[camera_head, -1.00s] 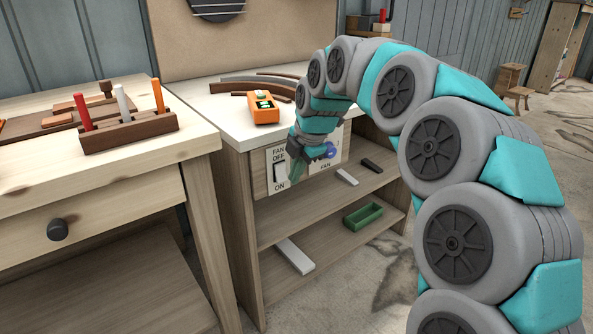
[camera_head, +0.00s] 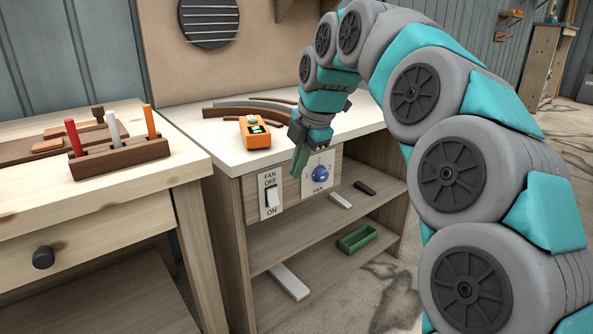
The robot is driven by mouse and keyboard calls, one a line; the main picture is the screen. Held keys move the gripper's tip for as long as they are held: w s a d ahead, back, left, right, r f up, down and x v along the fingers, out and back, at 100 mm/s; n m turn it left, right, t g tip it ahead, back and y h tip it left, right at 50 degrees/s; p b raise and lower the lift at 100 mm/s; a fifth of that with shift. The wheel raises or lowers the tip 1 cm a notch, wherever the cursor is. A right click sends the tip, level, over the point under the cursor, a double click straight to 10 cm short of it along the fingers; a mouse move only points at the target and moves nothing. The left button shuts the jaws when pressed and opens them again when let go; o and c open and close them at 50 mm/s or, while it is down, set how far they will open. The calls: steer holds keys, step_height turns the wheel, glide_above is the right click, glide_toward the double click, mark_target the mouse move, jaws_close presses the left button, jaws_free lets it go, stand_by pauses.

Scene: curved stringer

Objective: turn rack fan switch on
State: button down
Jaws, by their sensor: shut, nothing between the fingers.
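The fan switch (camera_head: 271,196) is a white rocker on a pale plate on the front of the shelf unit, with "FAN OFF" above it and "ON" below. The plate is in full view, but which way the rocker is tipped is too small to tell surely. My gripper (camera_head: 299,168) is shut and empty. Its green fingers point down, up and to the right of the switch, apart from the rocker in the picture. They overlap the left upper edge of the dial plate.
A blue fan dial (camera_head: 320,174) numbered 1 to 3 sits right of the switch. An orange meter (camera_head: 254,132) and curved wooden strips (camera_head: 243,108) lie on the top above. A green tray (camera_head: 357,239) is on the lower shelf. A wooden drawer table (camera_head: 110,190) stands close on the left.

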mark_target(273, 197)
steer(key=d+f+y+b, duration=0.1)
steer(key=d+f+g+y+b, duration=0.1)
steer(key=d, duration=0.1)
steer(key=w+d+f+m+y+b, duration=0.1)
steer(key=y, duration=0.1)
steer(key=shift+d+f+g+b, duration=0.15)
steer(key=shift+d+g+b, duration=0.2)
steer(key=shift+g, duration=0.05)
steer(key=shift+w+a+f, duration=0.8)
steer(key=shift+a+f, duration=0.5)
steer(key=shift+f, duration=0.15)
steer(key=shift+w+a+f, duration=0.8)
steer(key=shift+a+f, duration=0.55)
steer(key=shift+f, duration=0.1)
steer(key=shift+w+a+f, duration=0.8)
steer(key=shift+a+f, duration=0.5)
steer(key=shift+f, duration=0.15)
